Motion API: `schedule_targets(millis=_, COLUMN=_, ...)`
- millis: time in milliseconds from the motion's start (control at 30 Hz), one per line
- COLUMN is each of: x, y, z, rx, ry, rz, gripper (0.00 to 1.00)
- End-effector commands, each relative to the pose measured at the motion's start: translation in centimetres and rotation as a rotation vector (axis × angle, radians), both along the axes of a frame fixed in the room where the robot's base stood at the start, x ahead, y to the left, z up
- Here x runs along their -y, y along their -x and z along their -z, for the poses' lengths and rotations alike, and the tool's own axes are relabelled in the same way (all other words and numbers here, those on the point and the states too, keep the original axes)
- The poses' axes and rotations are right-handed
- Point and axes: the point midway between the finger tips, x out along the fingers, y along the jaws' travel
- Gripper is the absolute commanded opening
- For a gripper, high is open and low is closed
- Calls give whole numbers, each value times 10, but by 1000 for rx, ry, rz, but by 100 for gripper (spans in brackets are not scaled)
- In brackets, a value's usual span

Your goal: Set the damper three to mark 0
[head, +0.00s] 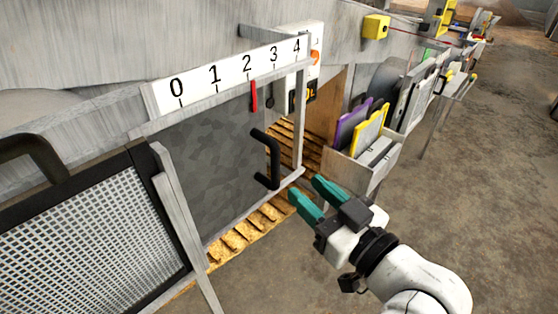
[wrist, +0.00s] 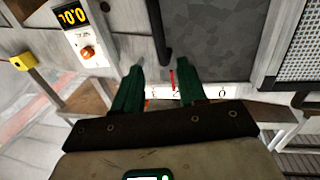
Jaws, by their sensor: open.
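The damper is a dark grey sliding plate (head: 212,150) in a metal frame, with a black bar handle (head: 269,160) on its right side. A white scale (head: 230,72) above it reads 0 to 4. The red pointer (head: 253,95) stands at about mark 2, perhaps slightly to its right. My gripper (head: 305,187) is open and empty, just right of the handle's lower end and apart from it in the head view. In the wrist view the handle (wrist: 162,35) shows beyond the gap between my fingers (wrist: 160,80), and the red pointer (wrist: 172,80) also appears.
A black-framed mesh panel (head: 85,235) with a handle stands at left. A bin (head: 365,170) with purple and yellow panels stands to the right. A display with an orange knob (wrist: 87,52) shows in the wrist view. Bare floor (head: 470,170) lies right.

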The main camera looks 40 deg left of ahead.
Motion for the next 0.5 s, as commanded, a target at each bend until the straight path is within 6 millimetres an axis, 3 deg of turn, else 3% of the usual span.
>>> schedule_targets(millis=500, x=-79, y=-22, z=-1, rx=-2, ry=3, rz=-1, gripper=41)
